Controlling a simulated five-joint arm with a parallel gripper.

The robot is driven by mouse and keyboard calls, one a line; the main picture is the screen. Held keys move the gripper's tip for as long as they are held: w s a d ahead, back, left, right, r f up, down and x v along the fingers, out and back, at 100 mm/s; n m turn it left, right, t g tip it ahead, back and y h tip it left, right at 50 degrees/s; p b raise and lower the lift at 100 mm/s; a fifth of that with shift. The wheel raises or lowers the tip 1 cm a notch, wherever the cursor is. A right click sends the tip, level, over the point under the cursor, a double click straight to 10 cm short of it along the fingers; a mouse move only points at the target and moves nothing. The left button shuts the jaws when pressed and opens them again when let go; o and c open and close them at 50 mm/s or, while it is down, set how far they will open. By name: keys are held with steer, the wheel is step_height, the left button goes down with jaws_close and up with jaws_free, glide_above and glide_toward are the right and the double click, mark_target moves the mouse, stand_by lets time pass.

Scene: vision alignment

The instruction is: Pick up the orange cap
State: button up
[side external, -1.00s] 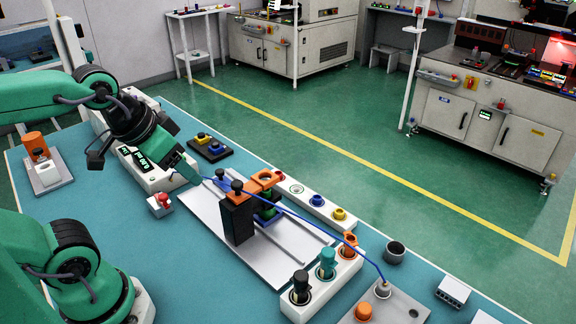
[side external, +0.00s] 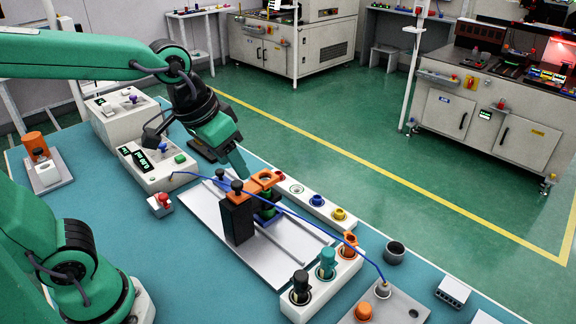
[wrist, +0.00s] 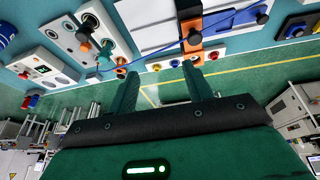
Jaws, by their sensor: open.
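A small round orange cap (side external: 363,310) sits on a grey plate (side external: 401,310) at the front right in the side view, beside the end of a blue cable. Other orange parts also show: a ringed connector (side external: 347,246) in the three-socket block, and a cylinder (side external: 33,141) at the far left. My gripper (side external: 240,166) hangs above the back of the central fixture, well up and left from the cap on the plate. In the wrist view my gripper's two fingers (wrist: 162,88) are spread, with nothing between them.
The central fixture has a black block (side external: 238,220) and orange clamps (side external: 266,179). The blue cable (side external: 310,217) crosses above it. A block with black, teal and orange connectors (side external: 322,287) stands between fixture and plate. A dark cup (side external: 395,252) stands behind the plate.

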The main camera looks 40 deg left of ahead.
steer(key=w+d+f+g, duration=0.1)
steer(key=w+d+f, duration=0.1)
steer(key=w+d, duration=0.4)
steer(key=m+g, duration=0.2)
steer(key=g, duration=0.1)
glide_above(365, 307)
steer(key=shift+y, duration=0.4)
step_height(365, 307, down, 13)
steer(key=shift+w+a+f, duration=0.1)
steer(key=shift+f, duration=0.05)
steer(key=shift+d+f, duration=0.2)
steer(key=shift+d, duration=0.05)
steer(key=shift+a+f, duration=0.15)
steer(key=shift+f, duration=3.75)
steer(key=c, duration=1)
